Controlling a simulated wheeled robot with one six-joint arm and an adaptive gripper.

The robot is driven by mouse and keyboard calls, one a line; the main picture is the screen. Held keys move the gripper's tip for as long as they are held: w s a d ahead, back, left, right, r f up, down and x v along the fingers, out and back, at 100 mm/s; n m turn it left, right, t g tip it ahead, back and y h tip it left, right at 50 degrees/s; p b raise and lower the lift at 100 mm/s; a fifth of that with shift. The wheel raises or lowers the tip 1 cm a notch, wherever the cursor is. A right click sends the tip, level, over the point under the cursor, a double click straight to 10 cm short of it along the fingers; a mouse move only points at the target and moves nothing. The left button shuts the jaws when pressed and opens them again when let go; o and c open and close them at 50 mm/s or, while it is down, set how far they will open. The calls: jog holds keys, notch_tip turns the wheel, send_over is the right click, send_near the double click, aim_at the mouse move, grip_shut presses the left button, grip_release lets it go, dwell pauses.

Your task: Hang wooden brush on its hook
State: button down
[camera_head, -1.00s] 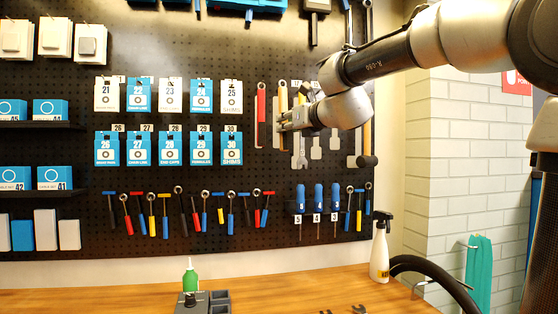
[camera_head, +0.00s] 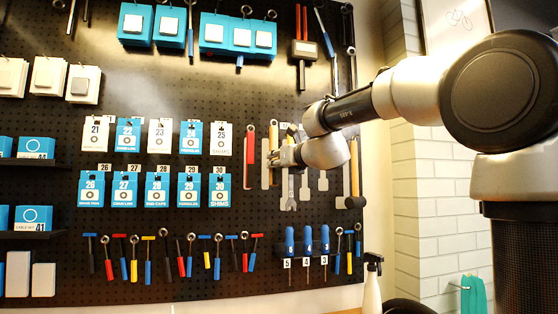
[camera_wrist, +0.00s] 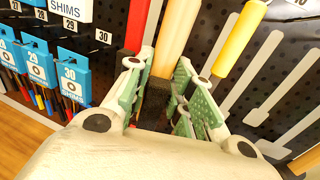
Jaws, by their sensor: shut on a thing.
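The wooden brush (camera_wrist: 175,40) has a pale wooden handle and a dark block of bristles at its lower end. In the wrist view my gripper (camera_wrist: 165,95) is shut on it, with green-padded fingers on both sides near the bristle end. In the head view my gripper (camera_head: 272,157) is close to the pegboard, right of a red-handled tool. The brush is hard to tell from its neighbours there. I cannot make out its hook, or whether the brush touches it.
The red-handled tool (camera_head: 250,155) hangs just left, and a yellow handle (camera_wrist: 240,35) is close right. Grey wrenches and a hammer (camera_head: 354,185) hang further right. Blue numbered packets (camera_head: 219,191) hang left, screwdrivers (camera_head: 307,245) below. The pegboard (camera_head: 200,120) is close behind.

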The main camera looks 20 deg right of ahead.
jog(key=w, duration=0.6)
jog(key=shift+f, duration=0.3)
dwell(0.4)
dwell(0.5)
jog(key=c, duration=1.2)
grip_release()
jog(key=shift+o, duration=0.2)
jog(key=v, duration=0.9)
dwell(0.4)
